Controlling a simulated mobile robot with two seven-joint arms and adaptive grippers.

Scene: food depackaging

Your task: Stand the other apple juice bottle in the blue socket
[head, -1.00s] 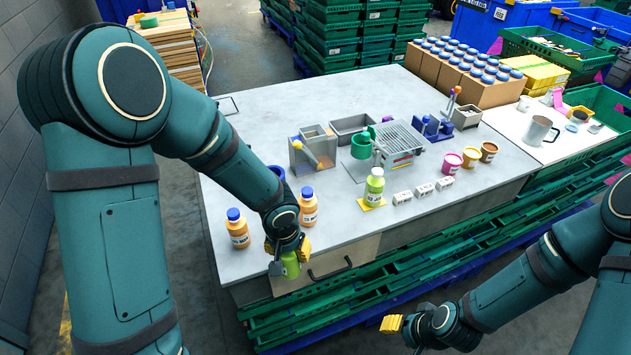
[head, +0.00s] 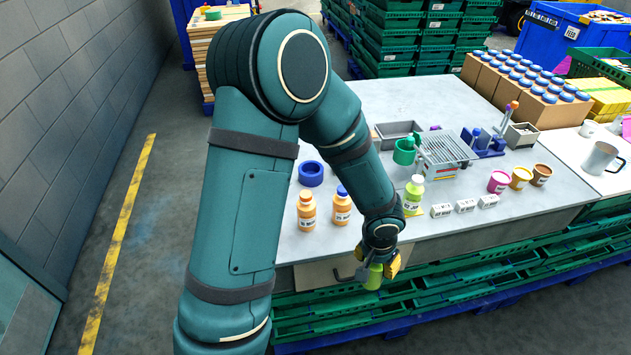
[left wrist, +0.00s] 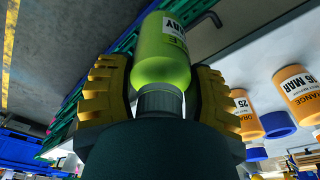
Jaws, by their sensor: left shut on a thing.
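My left gripper (head: 378,262) is shut on a green apple juice bottle (head: 373,278), which hangs below it by the table's front edge. In the left wrist view the yellow fingers close around the green bottle (left wrist: 162,62) near its neck, with its grey cap toward the palm. The blue socket (head: 311,174) is a round blue ring on the table at the left, empty as far as I can see. Another green apple juice bottle (head: 413,196) stands upright on the table, right of my left arm. My right gripper is not in view.
Two orange juice bottles, one left (head: 307,212) and one right (head: 341,206), stand between the blue socket and my gripper. A green ring holder (head: 404,152) and a grey grill-like rack (head: 446,148) stand farther back. Tubs and small label blocks lie to the right.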

